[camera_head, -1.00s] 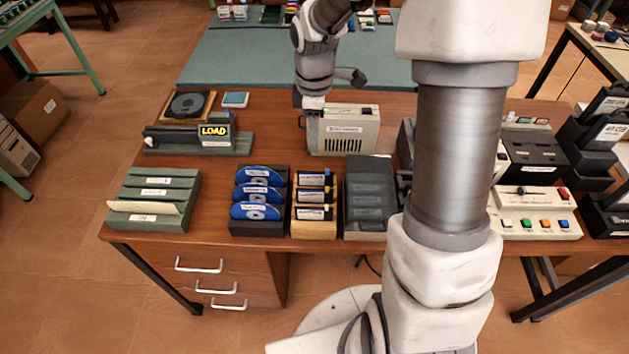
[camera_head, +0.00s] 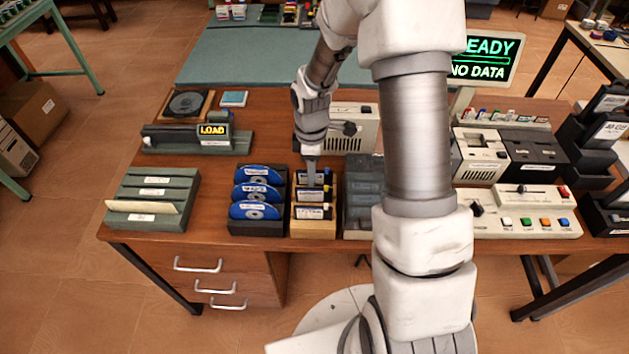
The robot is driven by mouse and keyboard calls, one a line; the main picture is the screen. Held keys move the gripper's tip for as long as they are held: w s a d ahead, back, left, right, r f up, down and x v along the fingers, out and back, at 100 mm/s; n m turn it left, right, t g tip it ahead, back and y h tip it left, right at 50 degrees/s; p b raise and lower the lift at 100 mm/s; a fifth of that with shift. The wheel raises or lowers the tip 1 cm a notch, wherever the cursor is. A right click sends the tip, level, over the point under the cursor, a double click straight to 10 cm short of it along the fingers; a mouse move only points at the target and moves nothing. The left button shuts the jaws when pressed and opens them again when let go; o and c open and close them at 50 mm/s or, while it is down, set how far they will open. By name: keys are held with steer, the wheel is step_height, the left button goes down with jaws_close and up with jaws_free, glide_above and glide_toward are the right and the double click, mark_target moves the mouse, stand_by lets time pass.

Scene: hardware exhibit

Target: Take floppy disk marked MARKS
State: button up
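A wooden box (camera_head: 314,232) holds several dark floppy disks with white labels in rows: a back one (camera_head: 322,177), a middle one (camera_head: 306,197) and a front one (camera_head: 312,212). The labels are too small to read, so I cannot tell which is marked MARKS. My gripper (camera_head: 311,182) points down at the back and middle disks, overlapping them in the picture. Its fingers are small and narrow; I cannot tell whether they are open, shut or touching a disk.
Left of the box, a dark rack (camera_head: 258,228) holds blue discs. Right of it is a grey slotted tray (camera_head: 362,200). A beige drive unit (camera_head: 355,118) stands behind, partly hidden by my arm. A green rack (camera_head: 150,190) is at far left. A sign (camera_head: 482,58) reads "READY NO DATA".

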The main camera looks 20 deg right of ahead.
steer(key=shift+c, duration=0.3)
jaws_close()
steer(key=shift+r, duration=0.1)
